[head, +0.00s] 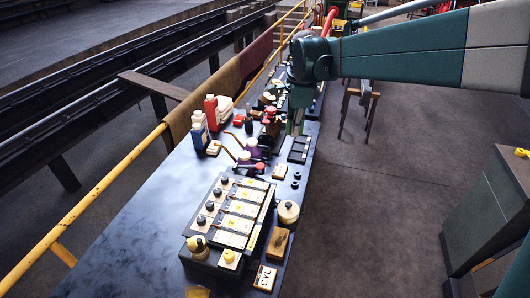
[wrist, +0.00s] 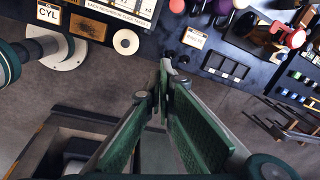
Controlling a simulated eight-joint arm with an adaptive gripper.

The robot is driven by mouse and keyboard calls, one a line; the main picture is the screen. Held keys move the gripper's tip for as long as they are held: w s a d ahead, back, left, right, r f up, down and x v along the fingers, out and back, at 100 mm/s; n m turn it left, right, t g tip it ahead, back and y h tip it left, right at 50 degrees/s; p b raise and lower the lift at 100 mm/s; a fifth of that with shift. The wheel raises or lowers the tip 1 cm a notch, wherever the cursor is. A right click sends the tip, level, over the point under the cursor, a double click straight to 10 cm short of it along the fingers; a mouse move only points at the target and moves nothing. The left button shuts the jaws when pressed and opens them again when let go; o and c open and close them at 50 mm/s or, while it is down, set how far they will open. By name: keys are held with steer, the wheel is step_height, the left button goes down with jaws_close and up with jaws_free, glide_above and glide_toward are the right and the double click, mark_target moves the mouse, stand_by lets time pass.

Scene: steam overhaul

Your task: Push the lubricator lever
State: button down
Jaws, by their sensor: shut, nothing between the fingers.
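My gripper (head: 295,130) is shut and empty, pointing down over the right edge of the dark bench (head: 130,215), beside a dark slotted tray (head: 299,149). In the wrist view its green fingers (wrist: 166,68) meet at the tips, with the tray (wrist: 226,66) to their right. Two thin brown lever arms (head: 230,153) slant up from purple and dark bodies (head: 252,148) left of my gripper, apart from it. Purple parts (wrist: 222,7) also show at the top of the wrist view. No label I can read tells which lever is the lubricator's.
A box with several round knobs and label plates (head: 232,215) stands nearer, by a cream round pot (head: 288,211), a wooden block (head: 275,243) and a CYL card (head: 265,278). Red and blue-white bottles (head: 211,112) stand at the left edge. A yellow rail (head: 90,200) runs along that side.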

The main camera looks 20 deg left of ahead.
mark_target(261, 164)
steer(key=w+a+f+m+p, duration=0.1)
steer(key=w+a+f+m, duration=0.1)
steer(key=a, duration=0.5)
steer(key=w+a+f+m+g+p, duration=0.1)
steer(key=a+f, duration=0.3)
steer(key=a, duration=0.2)
steer(key=shift+w+a+m+h, duration=0.3)
steer(key=shift+w+a+m, duration=0.05)
steer(key=shift+a+m, duration=0.05)
steer(key=shift+f, duration=0.1)
step_height(261, 164, down, 14)
steer(key=shift+r+p, duration=0.15)
steer(key=shift+p, duration=0.25)
stand_by(0.4)
